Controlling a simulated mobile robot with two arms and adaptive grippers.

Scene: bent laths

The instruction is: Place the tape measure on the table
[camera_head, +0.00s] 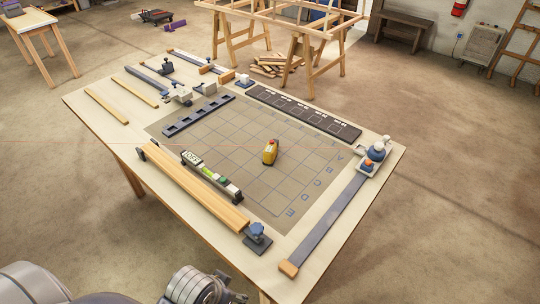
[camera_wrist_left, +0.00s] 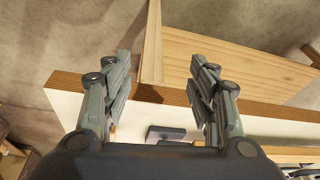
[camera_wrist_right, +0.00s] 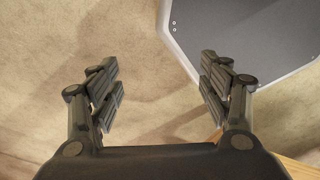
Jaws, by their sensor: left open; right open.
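The yellow tape measure (camera_head: 270,152) stands on the grey gridded mat (camera_head: 290,180) on the wooden table (camera_head: 88,115), near the mat's middle. No gripper is near it in the head view, and neither wrist view shows it. My left gripper (camera_wrist_left: 160,85) is open and empty, with the table's edge in its view. My right gripper (camera_wrist_right: 160,80) is open and empty over the bare floor. In the head view only parts of my arms show at the bottom left; the fingers are not visible there.
Long wooden laths (camera_head: 195,190) and a level-like tool (camera_head: 210,173) lie left of the tape measure. A clamp bar (camera_head: 330,225) lies along the right edge. The mat around the tape measure is clear.

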